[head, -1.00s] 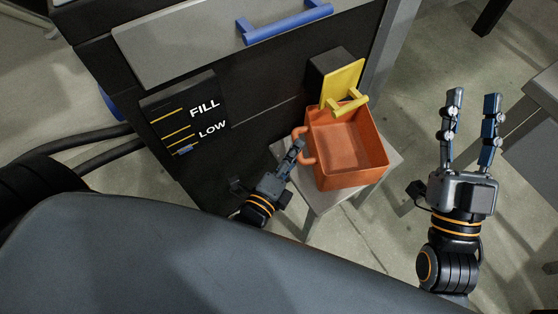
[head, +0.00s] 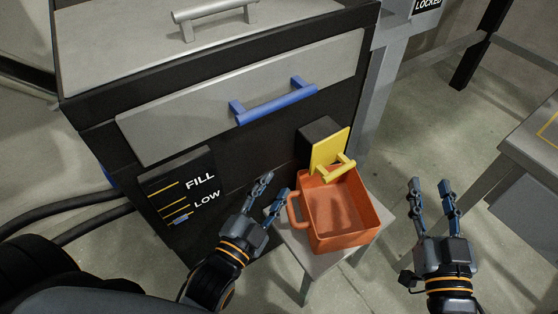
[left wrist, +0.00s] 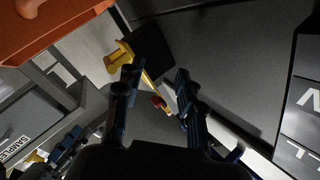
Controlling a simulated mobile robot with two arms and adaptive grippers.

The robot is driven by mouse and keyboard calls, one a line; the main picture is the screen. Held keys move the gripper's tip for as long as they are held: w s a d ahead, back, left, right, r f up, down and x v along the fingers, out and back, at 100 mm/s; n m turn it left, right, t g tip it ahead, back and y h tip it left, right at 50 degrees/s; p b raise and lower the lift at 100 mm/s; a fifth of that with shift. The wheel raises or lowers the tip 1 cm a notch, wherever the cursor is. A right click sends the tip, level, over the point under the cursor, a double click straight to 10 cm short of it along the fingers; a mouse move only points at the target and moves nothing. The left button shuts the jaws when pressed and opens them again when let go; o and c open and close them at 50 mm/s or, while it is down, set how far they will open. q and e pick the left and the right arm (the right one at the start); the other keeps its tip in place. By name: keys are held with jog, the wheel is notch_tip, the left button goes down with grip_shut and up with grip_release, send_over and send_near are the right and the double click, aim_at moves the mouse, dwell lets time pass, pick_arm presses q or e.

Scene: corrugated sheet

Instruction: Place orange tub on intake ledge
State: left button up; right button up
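The orange tub (head: 340,212) is an open, empty-looking box with a side handle (head: 295,210) on its left. It stands upright on a small pale grey stand (head: 292,240) below a yellow flap with a bar handle (head: 330,150). I cannot tell whether this stand is the intake ledge. My left gripper (head: 275,185) is open, just left of the tub handle, with nothing between its fingers. In the left wrist view its fingers (left wrist: 156,70) are apart, and part of the tub (left wrist: 50,25) shows at upper left. My right gripper (head: 429,184) is open and empty, right of the tub.
A dark cabinet (head: 110,170) with a grey drawer front and blue handle (head: 273,103) stands behind. Its panel reads FILL and LOW (head: 190,195). A grey table (head: 530,150) is at right. Black hoses (head: 70,215) run at left.

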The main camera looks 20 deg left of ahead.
pick_arm(q)
notch_tip(320, 180, up, 10)
jog(key=w+d+n+h, duration=0.1)
jog(key=w+n+h, duration=0.1)
jog(key=n, duration=0.5)
jog(key=shift+w+f, duration=0.15)
jog(key=shift+w, duration=0.25)
